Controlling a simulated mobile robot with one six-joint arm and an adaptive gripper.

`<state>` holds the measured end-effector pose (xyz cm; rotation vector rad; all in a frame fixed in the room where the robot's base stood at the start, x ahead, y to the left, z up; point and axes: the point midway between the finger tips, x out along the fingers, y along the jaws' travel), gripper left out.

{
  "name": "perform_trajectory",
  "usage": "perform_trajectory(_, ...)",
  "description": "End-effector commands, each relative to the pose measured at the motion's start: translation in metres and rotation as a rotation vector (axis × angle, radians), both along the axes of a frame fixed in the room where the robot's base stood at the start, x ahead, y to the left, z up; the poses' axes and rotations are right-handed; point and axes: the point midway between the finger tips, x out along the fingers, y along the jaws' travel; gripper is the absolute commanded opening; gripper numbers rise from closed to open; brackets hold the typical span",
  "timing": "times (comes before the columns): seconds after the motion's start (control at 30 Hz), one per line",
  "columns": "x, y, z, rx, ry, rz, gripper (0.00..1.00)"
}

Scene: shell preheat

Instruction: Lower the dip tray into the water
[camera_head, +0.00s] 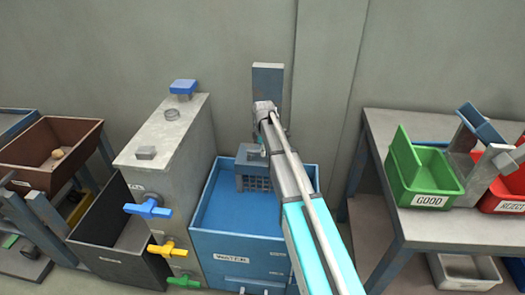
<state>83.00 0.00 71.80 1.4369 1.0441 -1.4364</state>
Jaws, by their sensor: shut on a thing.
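The blue tank labelled WATER (208,244) stands in the middle, with a flat blue surface inside it. The dip tray (254,183), a small grey basket with a grid front, is at the tank's back, within its rim as seen from here. I cannot tell whether its underside touches the water. My arm reaches in from the lower right and covers the tray's right side. My gripper (252,150) is at the tray's top, shut on it. The fingers are mostly hidden by my own arm.
Left of the tank stands a grey cabinet (150,180) with blue, yellow and green taps. A dark bin (90,256) and a brown tray (45,150) are farther left. On the right, a grey table (400,120) holds green GOOD (435,195) and red REJECT (507,206) bins.

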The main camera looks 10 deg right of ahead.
Motion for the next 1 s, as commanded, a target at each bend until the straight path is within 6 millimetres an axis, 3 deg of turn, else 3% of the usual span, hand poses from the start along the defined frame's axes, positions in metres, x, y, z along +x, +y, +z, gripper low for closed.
perform_trajectory(0.03, 0.002, -0.001, -0.013, -0.001, -0.004, -0.001, 0.0)
perform_trajectory(0.3, 0.002, -0.001, -0.033, -0.002, -0.003, -0.001, 0.0)
perform_trajectory(0.87, 0.001, -0.002, -0.037, -0.002, -0.003, -0.002, 0.0)
perform_trajectory(0.9, 0.001, -0.002, -0.037, -0.002, -0.003, -0.002, 0.33)
perform_trajectory(1.0, 0.001, -0.002, -0.037, -0.002, -0.003, -0.002, 0.51)
